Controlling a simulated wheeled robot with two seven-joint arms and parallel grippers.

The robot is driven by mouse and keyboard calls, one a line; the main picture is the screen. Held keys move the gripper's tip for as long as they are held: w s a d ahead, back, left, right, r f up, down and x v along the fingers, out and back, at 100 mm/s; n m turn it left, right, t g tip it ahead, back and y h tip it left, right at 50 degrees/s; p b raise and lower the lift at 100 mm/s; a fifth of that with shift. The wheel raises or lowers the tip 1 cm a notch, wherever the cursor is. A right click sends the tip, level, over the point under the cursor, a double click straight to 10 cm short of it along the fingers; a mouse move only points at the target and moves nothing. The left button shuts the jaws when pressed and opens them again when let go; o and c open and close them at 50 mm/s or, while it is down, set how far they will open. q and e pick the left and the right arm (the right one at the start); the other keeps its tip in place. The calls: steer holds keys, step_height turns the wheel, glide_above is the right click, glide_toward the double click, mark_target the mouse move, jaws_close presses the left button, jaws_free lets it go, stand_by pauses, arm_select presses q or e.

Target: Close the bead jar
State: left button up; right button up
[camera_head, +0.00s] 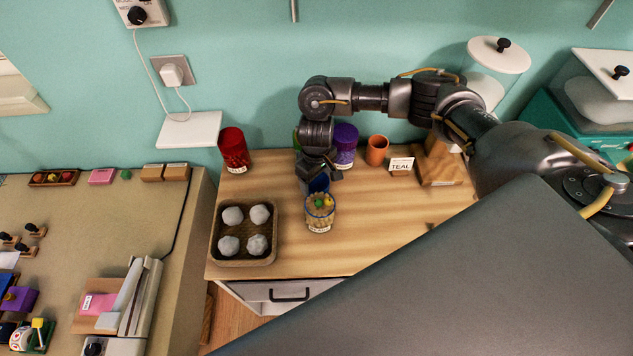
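A small open-topped clear jar (320,214) with a pale label stands upright on the wooden cabinet top. Yellow, green and orange pieces show inside; its label is too small to read. My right gripper (319,178) hangs just behind and above this jar, pointing down. A blue thing (318,185) shows right under its fingers, behind the jar's rim. I cannot tell whether the fingers hold it or whether it is a lid. The fingers are too small and dark to judge. My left gripper is not in view.
A brown tray (216,259) of grey lumps sits left of the jar. Behind stand a red jar (233,152), a purple jar (346,148), a partly hidden green one, an orange cup (377,150) and a TEAL card (401,166).

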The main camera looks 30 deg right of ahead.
mark_target(316, 181)
steer(key=c, duration=0.5)
steer(key=shift+w+r, duration=0.1)
steer(key=shift+r, duration=0.45)
step_height(316, 181, up, 17)
steer(key=shift+f+p, duration=0.1)
steer(key=shift+p, duration=0.4)
